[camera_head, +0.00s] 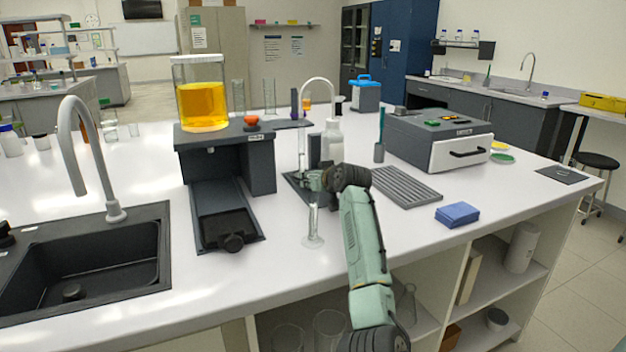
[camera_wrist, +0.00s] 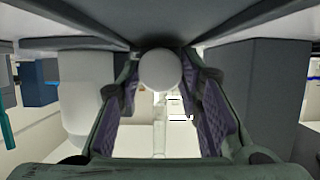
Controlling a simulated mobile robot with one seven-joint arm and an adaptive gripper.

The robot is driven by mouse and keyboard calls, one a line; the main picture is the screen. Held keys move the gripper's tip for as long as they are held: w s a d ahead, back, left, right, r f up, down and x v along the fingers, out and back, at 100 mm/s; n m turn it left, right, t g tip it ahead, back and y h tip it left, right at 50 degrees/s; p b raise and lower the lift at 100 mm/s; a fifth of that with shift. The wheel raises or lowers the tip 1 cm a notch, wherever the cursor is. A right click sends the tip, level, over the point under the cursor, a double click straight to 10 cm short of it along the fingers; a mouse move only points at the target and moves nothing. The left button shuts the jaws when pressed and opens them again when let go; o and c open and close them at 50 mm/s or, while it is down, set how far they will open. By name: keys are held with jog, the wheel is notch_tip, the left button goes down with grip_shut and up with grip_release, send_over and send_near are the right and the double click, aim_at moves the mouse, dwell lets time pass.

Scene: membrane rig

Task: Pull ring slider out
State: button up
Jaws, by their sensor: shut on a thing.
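My gripper (camera_head: 314,181) is low over the bench, near a small dark stand and a white bottle (camera_head: 332,140). In the wrist view my gripper (camera_wrist: 160,80) has its purple-padded fingers closed on a pale round knob (camera_wrist: 160,70). What the knob is fixed to is hidden, and I cannot tell whether it belongs to the ring slider. A dark rig (camera_head: 262,165) carries a clear tank of orange liquid (camera_head: 202,105). A dark slide tray (camera_head: 222,222) with a black knob (camera_head: 233,242) extends from its front, apart from my gripper.
A glass cylinder (camera_head: 313,228) stands just below my gripper. A slotted grey rack (camera_head: 403,187), a blue block (camera_head: 457,214) and a grey box with a white drawer (camera_head: 455,153) are to the right. A sink (camera_head: 85,265) with a tap is at left.

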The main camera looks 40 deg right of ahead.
grip_shut()
jog(key=shift+s, duration=0.1)
